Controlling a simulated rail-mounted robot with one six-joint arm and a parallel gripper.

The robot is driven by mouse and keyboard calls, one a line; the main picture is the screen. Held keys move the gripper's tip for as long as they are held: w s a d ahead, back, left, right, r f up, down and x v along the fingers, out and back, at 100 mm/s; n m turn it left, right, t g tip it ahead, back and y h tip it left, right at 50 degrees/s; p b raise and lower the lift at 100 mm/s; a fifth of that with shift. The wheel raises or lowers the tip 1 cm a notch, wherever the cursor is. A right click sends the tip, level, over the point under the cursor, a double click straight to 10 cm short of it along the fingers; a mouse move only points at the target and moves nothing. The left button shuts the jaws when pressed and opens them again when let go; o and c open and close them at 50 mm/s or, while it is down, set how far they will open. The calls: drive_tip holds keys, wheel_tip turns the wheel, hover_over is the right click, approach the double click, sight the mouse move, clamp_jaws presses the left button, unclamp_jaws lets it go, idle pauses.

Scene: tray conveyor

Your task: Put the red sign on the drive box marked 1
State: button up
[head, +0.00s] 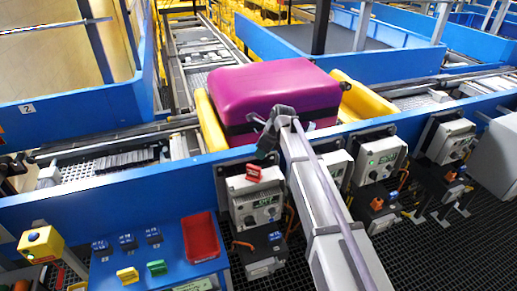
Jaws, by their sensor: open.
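The small red sign (253,172) is at the top of the leftmost grey drive box (238,186) and appears to rest on it. The number on this box is too small to read. My gripper (264,150) is open, just above and slightly right of the red sign, with a visible gap between them. More grey drive boxes stand to the right along the blue rail, one (336,166) partly behind my arm, then another (380,158) and another (449,141). Their markings are not legible.
A blue table (180,275) at lower left holds an empty red bin (201,238), a yellow sign (127,275), a green sign (157,267) and several dark blue pieces. A purple suitcase (275,85) lies on the conveyor behind my gripper. A yellow button box (40,243) is at far left.

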drive_tip(key=s+d+n+h, duration=0.1)
drive_tip(key=s+d+n, duration=0.5)
drive_tip(key=s, duration=0.4)
drive_tip(key=s+d+f+n+g+h, duration=0.1)
drive_tip(key=s+d+n, duration=0.5)
drive_tip(key=s+n, duration=0.3)
drive_tip(key=s+d+n+h, duration=0.2)
drive_tip(key=s+d+n, duration=0.4)
drive_tip(key=s, duration=0.5)
drive_tip(key=shift+s+d+f+n+g, duration=0.25)
drive_tip(key=shift+d+n+g, duration=0.15)
drive_tip(key=shift+n, duration=0.4)
wheel_tip(320, 180, down, 9)
drive_tip(key=b, duration=0.9)
